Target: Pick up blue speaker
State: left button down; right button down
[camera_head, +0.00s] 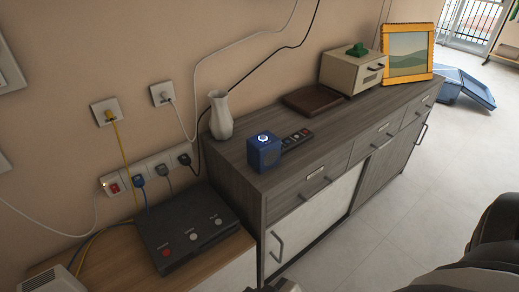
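A small blue cube-shaped speaker (265,158) with a pale round mark on top stands upright on the grey wooden cabinet (345,127), near its front left corner. Part of my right arm shows dark at the lower right edge of the head view, well apart from the speaker. A small dark and grey part shows at the bottom edge, too cut off to tell what it is. Neither gripper's fingers are in view. Nothing touches the speaker from above.
A white vase (221,115) stands behind the speaker and a dark remote (297,139) lies right beside it. A brown book (313,99), beige box (353,70) and yellow-framed picture (407,54) are further right. A black device (187,226) sits on the lower wooden surface at left.

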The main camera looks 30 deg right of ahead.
aim_at(262, 156)
jog(key=u, duration=2)
jog(key=k, duration=1.15)
jog(key=z, duration=1.3)
jog(key=i, duration=0.5)
jog(key=z, duration=0.1)
